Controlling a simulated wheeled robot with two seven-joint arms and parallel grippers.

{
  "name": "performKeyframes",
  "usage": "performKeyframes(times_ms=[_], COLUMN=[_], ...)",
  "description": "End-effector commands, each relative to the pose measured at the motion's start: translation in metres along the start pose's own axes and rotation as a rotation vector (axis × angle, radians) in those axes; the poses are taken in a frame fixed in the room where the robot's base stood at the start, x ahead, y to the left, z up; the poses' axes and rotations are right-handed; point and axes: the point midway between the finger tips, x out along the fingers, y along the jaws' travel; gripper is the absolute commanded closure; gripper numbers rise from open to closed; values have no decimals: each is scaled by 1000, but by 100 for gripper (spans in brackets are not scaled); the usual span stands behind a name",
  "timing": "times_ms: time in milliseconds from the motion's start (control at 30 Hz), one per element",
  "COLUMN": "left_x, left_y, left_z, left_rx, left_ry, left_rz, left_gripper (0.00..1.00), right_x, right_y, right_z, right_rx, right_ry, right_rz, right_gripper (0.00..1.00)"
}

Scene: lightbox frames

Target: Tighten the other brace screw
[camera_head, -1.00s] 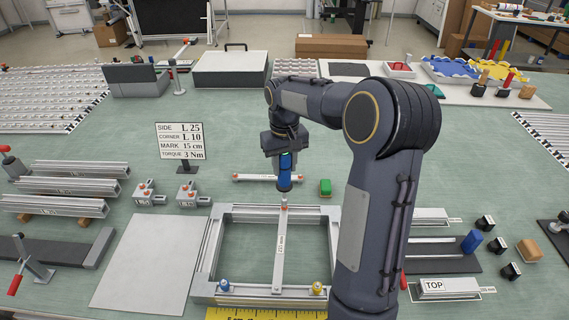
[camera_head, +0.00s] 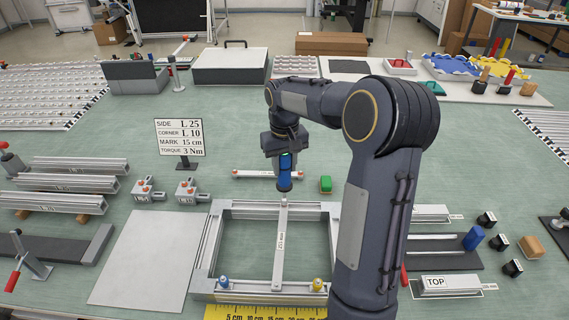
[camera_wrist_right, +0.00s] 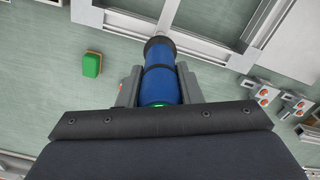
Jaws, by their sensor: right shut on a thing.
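My right gripper (camera_head: 284,147) is shut on a blue cylindrical driver (camera_head: 284,172) with a dark tip, held upright. The driver also fills the middle of the right wrist view (camera_wrist_right: 161,80), between the two grey fingers, with a green glow at its near end. The driver is over the far end of the brace (camera_head: 281,245), a labelled bar running across the silver frame (camera_head: 206,250). The driver hides the screw area there, and I cannot tell whether the tip touches. My left gripper is not in view.
A green block (camera_head: 325,184) lies right of the driver. A sign (camera_head: 180,138) reads torque 3 Nm. My right arm covers the frame's right side.

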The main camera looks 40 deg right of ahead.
Motion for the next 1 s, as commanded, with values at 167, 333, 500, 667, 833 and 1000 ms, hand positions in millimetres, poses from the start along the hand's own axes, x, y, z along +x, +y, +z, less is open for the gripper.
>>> performKeyframes(times_ms=[167,333,500,667,833,1000], left_x=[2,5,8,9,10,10], left_y=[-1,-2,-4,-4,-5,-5], left_z=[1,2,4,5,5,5], left_rx=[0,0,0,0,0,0], left_ry=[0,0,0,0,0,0], left_rz=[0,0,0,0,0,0], left_gripper=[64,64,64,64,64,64], right_x=[4,8,12,14,15,15], right_y=[0,0,0,0,0,0], right_z=[0,0,0,0,0,0], right_rx=[0,0,0,0,0,0], right_ry=[1,1,1,1,2,2], right_rz=[0,0,0,0,0,0], right_gripper=[100,100,100,100,100,100])
